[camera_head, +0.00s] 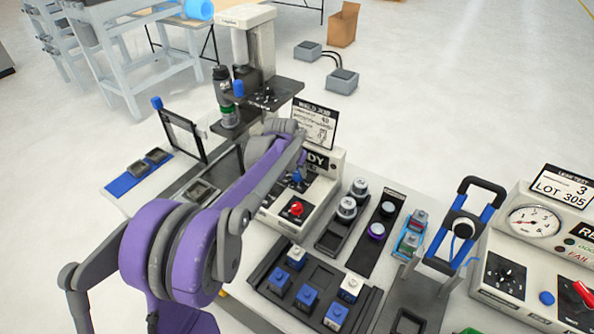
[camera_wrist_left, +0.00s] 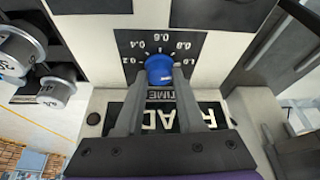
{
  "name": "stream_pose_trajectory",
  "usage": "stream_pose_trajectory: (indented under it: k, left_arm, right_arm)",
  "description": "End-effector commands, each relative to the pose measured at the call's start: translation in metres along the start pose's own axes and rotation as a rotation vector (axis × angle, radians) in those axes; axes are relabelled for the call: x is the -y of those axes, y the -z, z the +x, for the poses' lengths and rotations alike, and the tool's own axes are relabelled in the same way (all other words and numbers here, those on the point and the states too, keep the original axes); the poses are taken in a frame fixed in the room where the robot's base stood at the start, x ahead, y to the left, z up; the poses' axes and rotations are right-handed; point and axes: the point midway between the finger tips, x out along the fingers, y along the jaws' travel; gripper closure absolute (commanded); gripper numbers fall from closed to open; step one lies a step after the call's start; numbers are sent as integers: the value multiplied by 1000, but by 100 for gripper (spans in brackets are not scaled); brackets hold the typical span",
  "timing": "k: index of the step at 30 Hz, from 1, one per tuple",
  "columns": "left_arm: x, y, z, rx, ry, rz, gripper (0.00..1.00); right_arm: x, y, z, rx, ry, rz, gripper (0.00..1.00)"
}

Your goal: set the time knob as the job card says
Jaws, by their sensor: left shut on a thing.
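The time knob (camera_wrist_left: 159,69) is a round blue knob on a black dial plate (camera_wrist_left: 135,36), marked 0.2 to 1.0 with TIME written beside it. My left gripper (camera_wrist_left: 160,82) has its two fingers on either side of the knob, shut on it. The knob's pointer cannot be made out clearly. In the head view my left gripper (camera_head: 298,174) is at the welder's panel, and its arm hides part of it. The job card (camera_head: 315,124), headed WELD JOB, stands behind the panel; its smaller lines are hard to read. My right gripper is not in view.
Metal-capped parts (camera_head: 347,207) stand just right of the welder. A tray (camera_head: 262,278) with blue and white blocks lies in front. A leak tester (camera_head: 535,222) stands at right.

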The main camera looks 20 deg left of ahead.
Motion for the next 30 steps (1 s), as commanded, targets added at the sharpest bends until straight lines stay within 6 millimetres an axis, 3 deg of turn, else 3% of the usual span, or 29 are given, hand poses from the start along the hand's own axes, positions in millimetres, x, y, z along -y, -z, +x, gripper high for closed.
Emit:
stream_pose_trajectory:
  k: [30]
  left_arm:
    - [-4,2,0,-1,239,-575,100]
  right_arm:
    - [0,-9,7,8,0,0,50]
